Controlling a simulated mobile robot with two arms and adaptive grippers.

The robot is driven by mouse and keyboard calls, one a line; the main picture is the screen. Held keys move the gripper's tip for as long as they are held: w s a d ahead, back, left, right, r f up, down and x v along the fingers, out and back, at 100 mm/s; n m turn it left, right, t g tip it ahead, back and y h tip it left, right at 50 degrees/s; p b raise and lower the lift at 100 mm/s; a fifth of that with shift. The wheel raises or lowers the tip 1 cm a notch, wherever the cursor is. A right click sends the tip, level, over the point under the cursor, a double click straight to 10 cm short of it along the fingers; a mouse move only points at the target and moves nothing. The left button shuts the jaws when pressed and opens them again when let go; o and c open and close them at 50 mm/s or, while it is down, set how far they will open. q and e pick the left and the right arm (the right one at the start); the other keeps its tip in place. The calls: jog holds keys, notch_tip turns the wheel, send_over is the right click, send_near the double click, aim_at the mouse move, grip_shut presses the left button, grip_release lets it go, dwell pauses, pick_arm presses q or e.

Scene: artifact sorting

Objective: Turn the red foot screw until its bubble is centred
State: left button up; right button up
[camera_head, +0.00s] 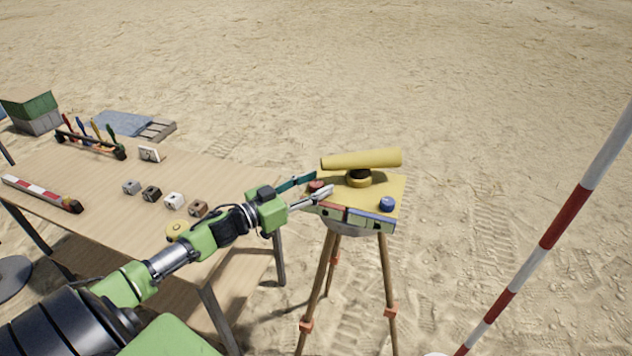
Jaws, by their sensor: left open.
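A yellow levelling instrument with a telescope tube (361,159) stands on a wooden tripod (387,270). The red foot screw (317,185) is at the left of its yellow base plate (362,201). The blue foot screw (387,204) is at the right. Vials with red and blue parts line the plate's front edge (357,217); their bubbles are too small to read. My left gripper (320,184) is open, its two fingers reaching to either side of the red screw. I cannot tell whether they touch it. My right gripper is not in view.
A wooden table (110,195) at the left holds several small cubes (173,201), a tool rack (90,143), a red-and-white bar (40,192) and a yellow ring (177,229). A red-and-white pole (565,215) leans at the right. Open sand surrounds the tripod.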

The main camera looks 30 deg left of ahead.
pick_arm(q)
jog(key=shift+w+d, duration=0.1)
jog(key=shift+w, duration=0.1)
jog(key=c, duration=1.1)
jog(key=shift+f+m+g+h+b, duration=0.15)
jog(key=shift+m+g+h+b, duration=0.15)
jog(key=shift+m+h+b, duration=0.35)
jog(key=m+g+h+b, duration=0.2)
jog(key=h+b, duration=0.1)
jog(key=b, duration=0.2)
jog(key=m+g+h+b, duration=0.3)
jog(key=h+b, duration=0.1)
jog(key=b, duration=0.2)
jog(key=shift+w+m+g, duration=0.1)
jog(key=shift+m+g, duration=0.15)
jog(key=shift+g, duration=0.05)
jog(key=shift+m+g+h+b, duration=0.55)
jog(key=shift+m+g+b, duration=0.05)
jog(key=shift+g+b, duration=0.35)
jog(key=shift+r, duration=0.25)
jog(key=o, duration=1.1)
